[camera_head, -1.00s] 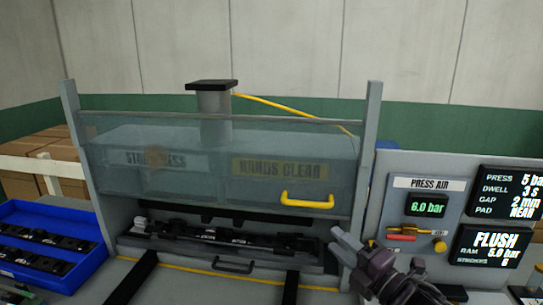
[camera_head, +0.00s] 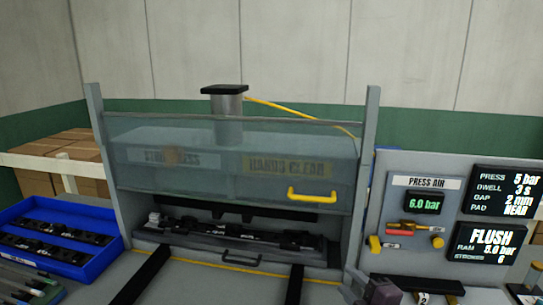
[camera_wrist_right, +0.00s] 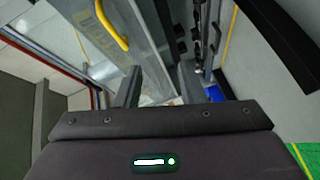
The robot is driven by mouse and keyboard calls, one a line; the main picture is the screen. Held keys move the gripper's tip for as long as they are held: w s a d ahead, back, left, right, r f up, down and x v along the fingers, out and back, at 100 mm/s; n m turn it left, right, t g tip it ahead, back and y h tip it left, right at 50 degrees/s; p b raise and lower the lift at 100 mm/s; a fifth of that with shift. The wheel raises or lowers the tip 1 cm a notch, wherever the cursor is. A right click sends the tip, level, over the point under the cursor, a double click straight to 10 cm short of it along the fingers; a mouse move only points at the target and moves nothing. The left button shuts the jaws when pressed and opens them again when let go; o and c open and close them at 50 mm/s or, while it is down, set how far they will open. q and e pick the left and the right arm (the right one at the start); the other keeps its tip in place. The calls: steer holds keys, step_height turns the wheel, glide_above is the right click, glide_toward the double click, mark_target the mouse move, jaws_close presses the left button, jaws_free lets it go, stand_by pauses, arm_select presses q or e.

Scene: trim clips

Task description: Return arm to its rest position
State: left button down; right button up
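My right gripper (camera_head: 358,284) shows at the bottom edge of the head view, right of centre and in front of the press's right post. Only part of it and its dark wrist are in frame. In the right wrist view its two grey fingers (camera_wrist_right: 160,86) stand apart with nothing between them, so it is open and empty. My left gripper is not in view.
The press has a clear guard (camera_head: 230,165) with a yellow handle (camera_head: 312,195), above a black tray with trim parts (camera_head: 240,240). A blue bin (camera_head: 100,262) stands left. The press air panel (camera_head: 398,200) and dark displays (camera_head: 490,245) stand right.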

steer(key=s+d+f+m+g+h, duration=0.1)
steer(key=s+f+m+g+h, duration=0.2)
steer(key=s+f+m+g, duration=0.6)
steer(key=s+d+f+m+g+h, duration=0.25)
steer(key=s+f+m, duration=0.5)
steer(key=s, duration=0.65)
step_height(320, 180, down, 31)
steer(key=s+g+b, duration=0.2)
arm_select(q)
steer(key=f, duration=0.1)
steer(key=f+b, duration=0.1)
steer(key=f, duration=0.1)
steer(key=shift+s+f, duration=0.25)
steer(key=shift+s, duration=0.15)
arm_select(e)
steer(key=s+d+f+g, duration=0.1)
steer(key=s+d+f, duration=0.1)
steer(key=s+f, duration=1.7)
steer(key=shift+s+d+f, duration=0.25)
steer(key=shift+d+f, duration=0.15)
steer(key=shift+f, duration=0.1)
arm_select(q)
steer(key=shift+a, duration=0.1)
arm_select(e)
steer(key=shift+s+h, duration=0.1)
steer(key=shift+h, duration=0.15)
steer(key=shift+c, duration=0.3)
